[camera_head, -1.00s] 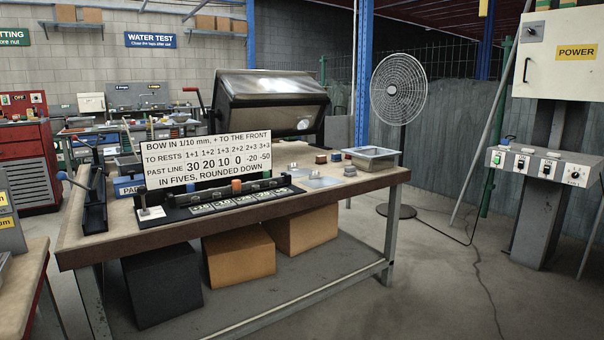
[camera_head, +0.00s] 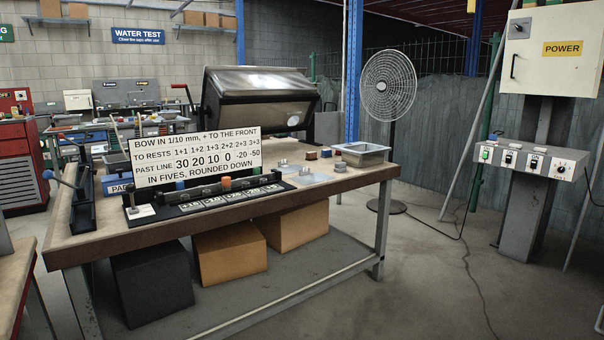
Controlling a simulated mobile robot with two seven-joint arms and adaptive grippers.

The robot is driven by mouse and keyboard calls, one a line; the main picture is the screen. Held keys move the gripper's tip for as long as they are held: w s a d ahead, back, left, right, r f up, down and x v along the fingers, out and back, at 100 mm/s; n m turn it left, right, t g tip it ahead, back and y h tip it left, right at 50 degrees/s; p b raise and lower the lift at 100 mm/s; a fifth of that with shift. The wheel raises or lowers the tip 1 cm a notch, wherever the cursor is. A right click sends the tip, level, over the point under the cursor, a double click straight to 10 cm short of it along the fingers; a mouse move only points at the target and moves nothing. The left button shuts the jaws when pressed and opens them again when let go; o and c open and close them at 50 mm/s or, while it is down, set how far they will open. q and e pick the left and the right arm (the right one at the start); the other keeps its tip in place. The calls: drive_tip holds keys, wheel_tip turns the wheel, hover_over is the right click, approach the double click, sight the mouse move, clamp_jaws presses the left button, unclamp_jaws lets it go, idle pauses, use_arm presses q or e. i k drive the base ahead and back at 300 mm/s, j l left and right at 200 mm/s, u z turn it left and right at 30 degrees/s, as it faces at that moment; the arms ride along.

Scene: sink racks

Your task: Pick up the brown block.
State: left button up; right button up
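A small brown block (camera_head: 311,156) lies on the workbench top (camera_head: 372,174), towards its back right part. It sits just left of a small dark blue block (camera_head: 326,153). Both are small in the head view, so their detail is hard to tell. Neither of my grippers shows in the head view.
A grey tray (camera_head: 361,150) stands at the bench's right end. Metal pieces (camera_head: 281,164) lie near the block. A sign (camera_head: 195,157) stands behind a black rack holding an orange piece (camera_head: 226,183). A fan (camera_head: 388,86) stands behind. Floor to the right is mostly clear.

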sight(311, 156)
drive_tip(key=i+l+u, duration=1.2)
drive_tip(key=l, duration=0.15)
drive_tip(key=i+l+u, duration=0.1)
drive_tip(key=l+u, duration=0.2)
drive_tip(key=l, duration=0.15)
drive_tip(key=i+l+u, duration=0.1)
drive_tip(key=l+u, duration=0.25)
drive_tip(key=l, duration=0.15)
drive_tip(key=i+l+u, duration=0.1)
drive_tip(key=l+u, duration=0.2)
drive_tip(key=l, duration=0.2)
drive_tip(key=l+u, duration=0.3)
drive_tip(key=l, duration=0.25)
drive_tip(key=k+l+u, duration=0.1)
drive_tip(key=k+l, duration=0.15)
drive_tip(key=l, duration=0.4)
drive_tip(key=k+l+u, duration=0.15)
drive_tip(key=k+l, duration=0.15)
drive_tip(key=l, duration=0.3)
drive_tip(key=k+l+u, duration=0.1)
drive_tip(key=k+l, duration=0.25)
drive_tip(key=l, duration=0.25)
drive_tip(key=k+l+u, duration=0.15)
drive_tip(key=k+l, duration=0.2)
drive_tip(key=l, duration=0.2)
drive_tip(key=k+l+u, duration=0.1)
drive_tip(key=k+l, duration=0.25)
drive_tip(key=l, duration=0.2)
